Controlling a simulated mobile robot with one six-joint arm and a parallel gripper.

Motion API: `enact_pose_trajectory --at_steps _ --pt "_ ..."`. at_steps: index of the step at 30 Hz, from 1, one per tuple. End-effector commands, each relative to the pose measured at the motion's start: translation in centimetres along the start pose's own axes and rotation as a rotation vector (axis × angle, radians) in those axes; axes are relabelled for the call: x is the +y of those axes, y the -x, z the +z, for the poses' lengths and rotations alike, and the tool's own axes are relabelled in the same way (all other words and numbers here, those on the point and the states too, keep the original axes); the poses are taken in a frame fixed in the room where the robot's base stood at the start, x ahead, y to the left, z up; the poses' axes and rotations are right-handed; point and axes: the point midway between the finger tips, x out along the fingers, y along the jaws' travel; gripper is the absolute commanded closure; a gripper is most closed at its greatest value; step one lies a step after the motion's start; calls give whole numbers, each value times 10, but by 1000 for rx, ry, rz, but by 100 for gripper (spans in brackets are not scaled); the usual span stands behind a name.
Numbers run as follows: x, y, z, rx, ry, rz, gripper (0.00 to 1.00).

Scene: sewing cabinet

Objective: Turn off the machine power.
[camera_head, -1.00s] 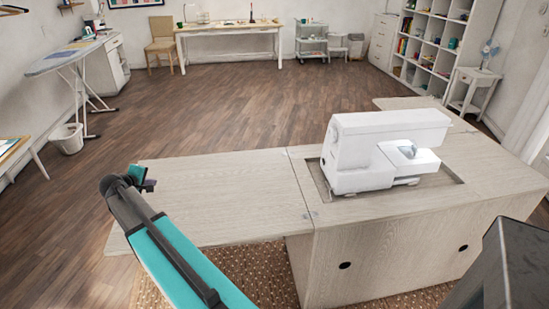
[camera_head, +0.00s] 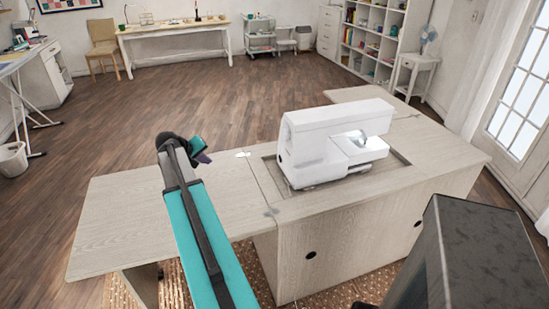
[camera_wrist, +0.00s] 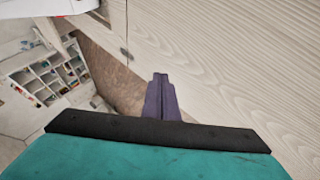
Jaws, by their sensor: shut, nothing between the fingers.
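The white sewing machine (camera_head: 335,138) sits upright in the cut-out of the pale wood cabinet (camera_head: 350,215). A small dark mark shows low on its left end, but I cannot tell whether it is the power switch. My gripper (camera_head: 204,157) is left of the machine, apart from it, above the cabinet's left leaf. In the wrist view my gripper (camera_wrist: 160,77) has its purple fingers shut together and empty. A white part of the machine (camera_wrist: 45,6) shows at the top left edge there, away from the fingertips.
The left leaf (camera_head: 130,205) is bare. Small metal hinges lie at its seam with the cabinet top. A white shelf unit (camera_head: 375,42), a small side table (camera_head: 416,75) and a work table (camera_head: 175,32) stand far back. The wood floor between is open.

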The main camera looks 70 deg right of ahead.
Motion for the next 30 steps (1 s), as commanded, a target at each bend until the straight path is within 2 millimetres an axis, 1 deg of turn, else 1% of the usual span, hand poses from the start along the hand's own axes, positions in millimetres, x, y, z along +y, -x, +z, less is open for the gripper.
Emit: enact_pose_trajectory --at_steps 1,9,12,15,18,20,30 --pt "22 -6 7 -21 -40 6 100" --pt "112 -32 51 -124 -243 27 100" --pt "140 -40 68 -156 -309 35 100" --pt "160 -44 81 -178 -358 41 100" --pt "171 -47 88 -192 -386 43 100" --pt "174 -48 91 -196 -395 44 100" --pt "175 -48 92 -197 -397 45 100"
